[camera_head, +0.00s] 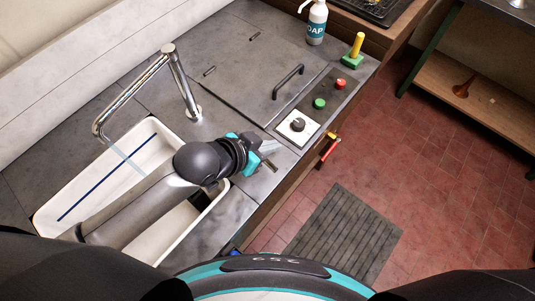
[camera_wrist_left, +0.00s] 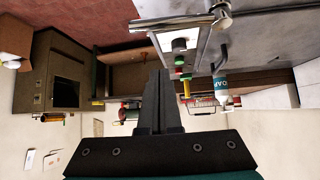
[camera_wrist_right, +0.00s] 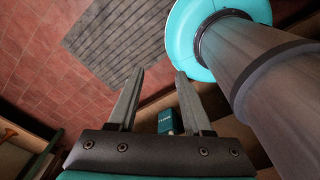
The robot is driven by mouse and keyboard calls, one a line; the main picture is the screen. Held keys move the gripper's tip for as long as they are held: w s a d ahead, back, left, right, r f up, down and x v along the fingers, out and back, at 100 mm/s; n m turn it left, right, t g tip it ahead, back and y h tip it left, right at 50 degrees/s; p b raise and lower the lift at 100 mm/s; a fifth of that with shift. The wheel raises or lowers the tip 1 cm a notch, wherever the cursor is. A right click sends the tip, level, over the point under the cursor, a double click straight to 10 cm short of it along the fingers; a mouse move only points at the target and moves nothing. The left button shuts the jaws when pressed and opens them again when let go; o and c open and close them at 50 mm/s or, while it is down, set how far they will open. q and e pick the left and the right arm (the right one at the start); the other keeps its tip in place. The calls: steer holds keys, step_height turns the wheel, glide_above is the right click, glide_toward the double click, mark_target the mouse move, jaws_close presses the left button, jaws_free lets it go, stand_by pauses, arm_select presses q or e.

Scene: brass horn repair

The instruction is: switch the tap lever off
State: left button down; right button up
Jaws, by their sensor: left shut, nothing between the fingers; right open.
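The chrome tap (camera_head: 176,82) stands behind the white sink (camera_head: 45,212). A thin pale stream (camera_head: 124,158) runs from its spout into the basin. My left gripper (camera_head: 268,158) is shut and empty, over the counter right of the sink; its shut fingers also show in the left wrist view (camera_wrist_left: 157,85). A chrome bar (camera_wrist_left: 175,23) lies beyond the fingertips there, apart from them in the picture. It may be the tap lever, but I cannot tell for sure. In the head view my left arm hides part of the sink. My right gripper (camera_wrist_right: 158,75) is open and empty, above the floor.
A soap bottle (camera_head: 316,22) and a yellow-handled green block (camera_head: 355,50) stand at the back. A grey mat (camera_head: 345,235) lies on the floor.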

mark_target(268, 161)
arm_select(q)
step_height(268, 161, down, 4)
steer(key=shift+s+a+f, duration=0.2)
steer(key=shift+s+a, duration=0.05)
arm_select(e)
steer(key=shift+w+a, duration=0.4)
steer(key=shift+w, duration=0.2)
arm_select(q)
steer(key=shift+a, duration=0.1)
